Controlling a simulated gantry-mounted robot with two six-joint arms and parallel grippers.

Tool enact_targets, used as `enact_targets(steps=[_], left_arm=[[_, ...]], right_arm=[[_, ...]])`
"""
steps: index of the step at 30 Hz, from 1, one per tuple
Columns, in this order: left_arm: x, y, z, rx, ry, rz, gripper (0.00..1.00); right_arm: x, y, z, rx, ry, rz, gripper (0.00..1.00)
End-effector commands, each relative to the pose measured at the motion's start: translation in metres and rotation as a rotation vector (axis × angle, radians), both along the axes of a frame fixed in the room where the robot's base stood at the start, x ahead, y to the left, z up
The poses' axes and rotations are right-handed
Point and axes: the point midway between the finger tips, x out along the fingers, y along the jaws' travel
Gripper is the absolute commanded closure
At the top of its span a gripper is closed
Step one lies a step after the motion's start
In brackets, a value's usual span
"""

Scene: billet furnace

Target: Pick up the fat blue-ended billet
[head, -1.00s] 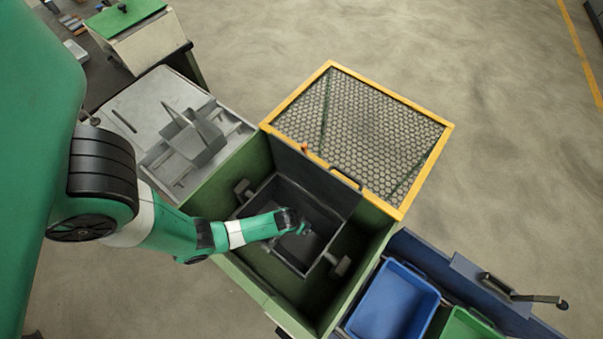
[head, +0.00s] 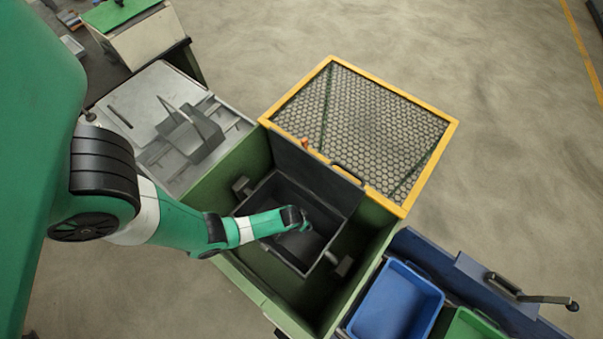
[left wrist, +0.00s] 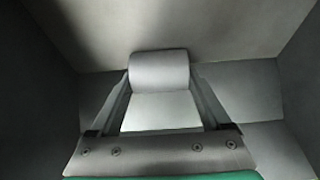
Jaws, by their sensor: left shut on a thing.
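My left gripper (head: 308,227) reaches into a dark open bin (head: 268,188) inside a green-walled housing. In the left wrist view the gripper (left wrist: 160,82) is shut on a short, thick pale-grey billet (left wrist: 160,66), which lies crosswise between the two fingertips. No blue end shows on it, as its ends are covered by the fingers. In the head view the billet is too small and dark to make out. My right gripper is not in view.
A yellow-framed mesh panel (head: 360,125) stands behind the bin. A grey metal fixture (head: 190,135) is at the left. A blue tray (head: 398,305) and a green tray (head: 470,325) are at the lower right. Bin walls (left wrist: 285,50) surround the gripper closely.

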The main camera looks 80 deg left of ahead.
Motion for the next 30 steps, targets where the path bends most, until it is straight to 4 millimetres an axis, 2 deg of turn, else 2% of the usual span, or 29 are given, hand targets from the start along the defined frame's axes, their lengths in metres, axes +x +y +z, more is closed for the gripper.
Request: enact_targets(steps=[1,4,5,14,17,23,27,30], left_arm=[[0.000,0.000,0.000,0.000,0.000,0.000,0.79],[0.000,0.000,0.000,0.000,0.000,0.000,0.97],[0.000,0.000,0.000,0.000,0.000,0.000,1.00],[0.002,0.000,0.002,0.001,-0.004,-0.001,1.00],[0.002,0.000,0.008,0.001,-0.004,-0.001,1.00],[0.002,0.001,0.045,0.002,-0.007,-0.001,1.00],[0.002,0.000,0.075,0.001,-0.004,-0.001,1.00],[0.001,0.000,0.089,0.002,-0.004,0.000,1.00]], right_arm=[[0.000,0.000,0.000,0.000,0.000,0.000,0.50],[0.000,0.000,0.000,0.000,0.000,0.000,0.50],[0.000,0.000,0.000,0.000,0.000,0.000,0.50],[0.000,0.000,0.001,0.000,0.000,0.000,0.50],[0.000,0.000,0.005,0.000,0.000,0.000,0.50],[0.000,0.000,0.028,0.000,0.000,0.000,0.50],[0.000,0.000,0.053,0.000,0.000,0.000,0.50],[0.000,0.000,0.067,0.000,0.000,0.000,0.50]])
